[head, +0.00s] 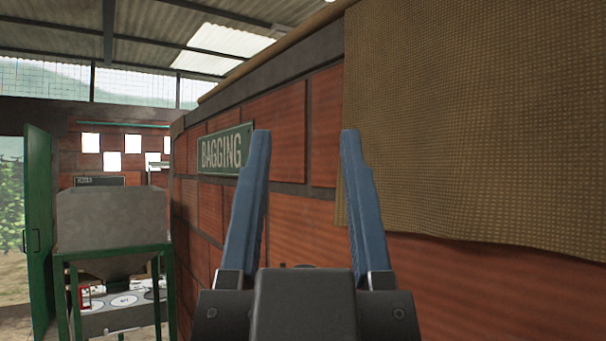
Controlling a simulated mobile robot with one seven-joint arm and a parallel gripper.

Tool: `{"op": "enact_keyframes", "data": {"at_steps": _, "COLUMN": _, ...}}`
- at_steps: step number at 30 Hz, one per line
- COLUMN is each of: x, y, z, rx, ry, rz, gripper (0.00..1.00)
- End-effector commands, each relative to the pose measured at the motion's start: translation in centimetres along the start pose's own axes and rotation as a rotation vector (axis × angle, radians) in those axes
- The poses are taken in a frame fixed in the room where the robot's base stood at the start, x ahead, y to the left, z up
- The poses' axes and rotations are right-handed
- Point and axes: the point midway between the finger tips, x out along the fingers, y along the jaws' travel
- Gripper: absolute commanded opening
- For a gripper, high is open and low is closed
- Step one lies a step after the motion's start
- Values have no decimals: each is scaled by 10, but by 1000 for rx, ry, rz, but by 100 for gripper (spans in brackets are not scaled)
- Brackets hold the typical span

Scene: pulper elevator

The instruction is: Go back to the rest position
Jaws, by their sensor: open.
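My gripper (305,140) is in the lower middle of the head view, pointing up and away. Its two blue fingers are wide apart and nothing is between them but the view of the wall behind. It is open and empty. The brick wall (300,225) runs behind and to the right of the fingers. I cannot tell how far the fingertips are from it.
A green "BAGGING" sign (222,150) is on the wall, left of the fingers. Brown sacking (480,110) hangs at the right. A grey hopper (112,218) on a green frame (62,295) stands at the left, near an open green door (40,220).

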Motion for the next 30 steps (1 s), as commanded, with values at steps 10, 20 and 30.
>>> {"op": "enact_keyframes", "data": {"at_steps": 10, "x": -20, "y": -1, "z": 21, "rx": 1, "ry": -5, "rz": -3, "gripper": 56}}
{"op": "enact_keyframes", "data": {"at_steps": 20, "x": -60, "y": -3, "z": 59, "rx": 9, "ry": -5, "rz": -10, "gripper": 56}}
{"op": "enact_keyframes", "data": {"at_steps": 30, "x": -60, "y": -3, "z": 59, "rx": 9, "ry": -5, "rz": -10, "gripper": 56}}
